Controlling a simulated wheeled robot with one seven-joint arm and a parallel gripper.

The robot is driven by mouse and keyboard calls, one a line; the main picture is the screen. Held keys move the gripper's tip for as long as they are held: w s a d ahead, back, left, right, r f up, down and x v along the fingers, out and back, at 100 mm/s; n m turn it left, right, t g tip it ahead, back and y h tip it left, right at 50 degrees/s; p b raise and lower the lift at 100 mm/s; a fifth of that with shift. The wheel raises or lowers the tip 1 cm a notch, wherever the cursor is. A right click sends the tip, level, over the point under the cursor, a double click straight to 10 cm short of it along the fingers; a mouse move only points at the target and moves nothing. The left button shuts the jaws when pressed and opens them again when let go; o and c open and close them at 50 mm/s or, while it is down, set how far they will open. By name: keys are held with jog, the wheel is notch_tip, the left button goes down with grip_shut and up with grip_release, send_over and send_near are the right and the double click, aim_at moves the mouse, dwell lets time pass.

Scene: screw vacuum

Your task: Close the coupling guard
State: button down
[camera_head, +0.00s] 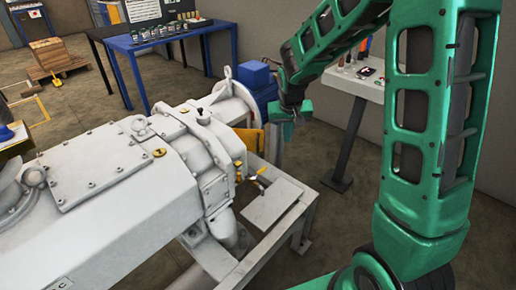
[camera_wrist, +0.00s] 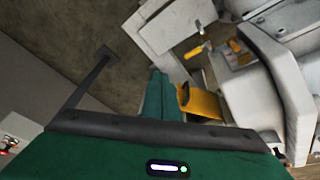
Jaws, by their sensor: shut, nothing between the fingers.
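The coupling guard (camera_head: 250,140) is a yellow-orange panel between the white pump body (camera_head: 110,165) and the blue motor (camera_head: 256,82). It stands up at an angle on the near side; whether it touches the machine along its whole edge cannot be told. In the wrist view the guard (camera_wrist: 203,104) shows as a bent yellow plate just right of my gripper fingers. My gripper (camera_head: 287,130) is shut and empty, just right of the guard in the head view. In the wrist view my gripper (camera_wrist: 158,95) points toward the floor area beside the guard; contact is unclear.
A yellow-handled valve (camera_head: 258,173) and a grey plate (camera_head: 271,203) on the frame lie below the guard. A small stand with a panel (camera_head: 355,82) is at the right. A blue table (camera_head: 165,42) stands behind. Floor between frame and stand is clear.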

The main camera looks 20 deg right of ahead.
aim_at(258, 146)
jog(key=w+a+f+t, duration=0.1)
jog(key=w+a+f, duration=0.5)
jog(key=w+a, duration=0.1)
jog(key=shift+n+y, duration=0.4)
jog(key=shift+w+d+f, duration=0.2)
jog(key=shift+w+f, duration=1)
jog(key=shift+f, duration=0.3)
jog(key=shift+w+d+f, duration=0.2)
jog(key=shift+w+f, duration=1.05)
jog(key=shift+f, duration=0.3)
jog(key=shift+w+d+f, duration=0.2)
jog(key=shift+w+f, duration=1)
jog(key=shift+f, duration=0.3)
jog(key=shift+w, duration=0.1)
